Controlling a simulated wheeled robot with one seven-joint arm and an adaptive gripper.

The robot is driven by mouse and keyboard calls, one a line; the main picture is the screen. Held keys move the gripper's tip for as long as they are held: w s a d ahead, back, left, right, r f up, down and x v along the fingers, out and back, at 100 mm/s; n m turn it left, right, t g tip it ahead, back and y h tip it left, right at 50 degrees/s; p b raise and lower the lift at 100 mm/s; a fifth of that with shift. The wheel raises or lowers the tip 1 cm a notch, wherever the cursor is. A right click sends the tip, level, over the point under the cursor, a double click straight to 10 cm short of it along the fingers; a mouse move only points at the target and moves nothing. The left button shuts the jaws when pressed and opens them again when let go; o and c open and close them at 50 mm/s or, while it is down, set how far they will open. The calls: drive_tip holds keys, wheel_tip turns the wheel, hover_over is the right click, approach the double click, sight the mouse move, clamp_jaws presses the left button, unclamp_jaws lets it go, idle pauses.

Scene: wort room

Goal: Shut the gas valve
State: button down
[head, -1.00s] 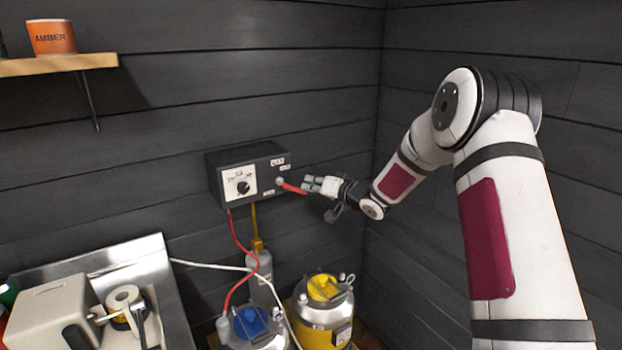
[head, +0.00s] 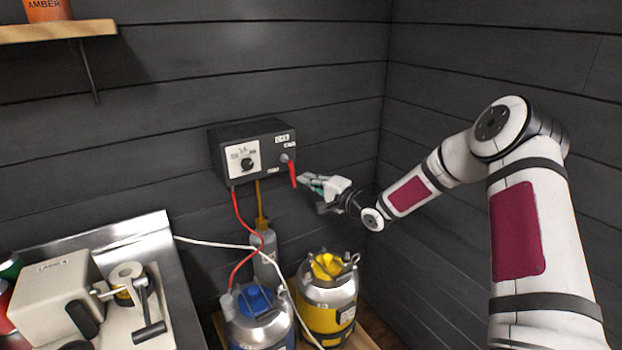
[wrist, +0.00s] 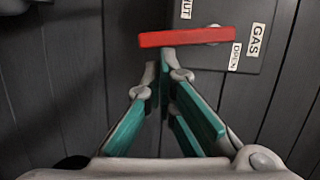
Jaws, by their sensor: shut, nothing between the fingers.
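The gas valve is a red lever (head: 293,173) on the front of a dark box (head: 219,160) on the wall. In the head view it hangs almost straight down from its pivot. In the wrist view the lever (wrist: 185,37) lies across the picture, near labels GAS (wrist: 256,39) and OPEN (wrist: 235,56); a third label (wrist: 186,8) is cut off and shows only "UT". My gripper (head: 304,179) is shut and empty, just right of the lever's lower part. In the wrist view its fingertips (wrist: 166,60) are close beside the lever; contact is unclear.
The box also has a dial (head: 247,164). A red hose (head: 240,215) and yellow pipe (head: 260,203) run down from it. A blue-topped keg (head: 262,332) and yellow keg (head: 328,310) stand below. A steel counter (head: 155,235) is left. The right wall is bare.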

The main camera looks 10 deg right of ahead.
drive_tip(key=shift+s+a+f+m, duration=0.1)
drive_tip(key=shift+a+f+m, duration=0.15)
drive_tip(key=shift+m, duration=0.35)
drive_tip(key=shift+a, duration=0.1)
drive_tip(key=shift+s, duration=0.1)
drive_tip(key=v, duration=1.2)
drive_tip(key=shift+f, duration=0.2)
